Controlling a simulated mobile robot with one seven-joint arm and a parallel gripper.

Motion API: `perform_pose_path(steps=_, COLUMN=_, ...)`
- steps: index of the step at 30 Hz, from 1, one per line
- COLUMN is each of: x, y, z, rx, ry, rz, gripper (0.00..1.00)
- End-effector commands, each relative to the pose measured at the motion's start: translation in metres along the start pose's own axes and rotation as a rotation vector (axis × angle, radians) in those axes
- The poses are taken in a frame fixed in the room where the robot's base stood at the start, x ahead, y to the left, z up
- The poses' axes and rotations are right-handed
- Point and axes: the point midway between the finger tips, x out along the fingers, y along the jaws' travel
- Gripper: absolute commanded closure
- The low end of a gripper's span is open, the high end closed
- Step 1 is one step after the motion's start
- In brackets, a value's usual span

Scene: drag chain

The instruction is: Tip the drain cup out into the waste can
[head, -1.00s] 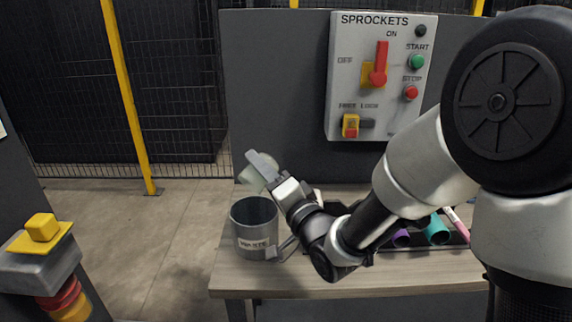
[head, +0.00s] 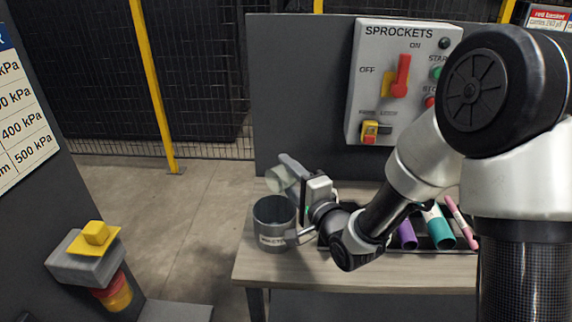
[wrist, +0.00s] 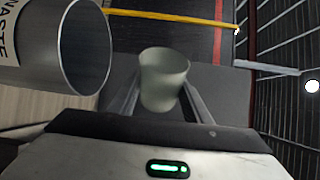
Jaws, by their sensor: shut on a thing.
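The drain cup (head: 276,180) is a pale, translucent, greenish cup held at my fingertips. My gripper (head: 288,172) is shut on it, above and just behind the waste can's mouth in the head view. The grey metal waste can (head: 272,238) stands upright at the table's left end. In the wrist view the cup (wrist: 163,85) sits between the fingers, with the waste can (wrist: 62,48) at left. I cannot see any contents in the cup or the can's bottom.
A dark tray with purple and teal cylinders (head: 438,228) and a pink marker (head: 460,220) lies right of my wrist. The sprockets control panel (head: 400,85) is on the wall behind. A yellow-topped emergency button post (head: 95,240) stands at left.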

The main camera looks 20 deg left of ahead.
Motion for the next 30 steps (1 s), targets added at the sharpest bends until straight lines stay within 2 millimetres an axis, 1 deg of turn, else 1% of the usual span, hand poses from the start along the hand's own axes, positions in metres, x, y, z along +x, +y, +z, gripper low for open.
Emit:
perform_pose_path(steps=1, x=0.0001, y=-0.0048, z=-0.0011, rx=0.024, ry=0.000, rz=0.009, gripper=0.81)
perform_pose_path(steps=7, x=0.0012, y=-0.0029, z=-0.0052, rx=0.134, ry=-0.001, rz=0.044, gripper=0.81)
perform_pose_path(steps=30, x=0.0024, y=-0.0027, z=-0.0082, rx=0.569, ry=-0.013, rz=0.179, gripper=0.81)
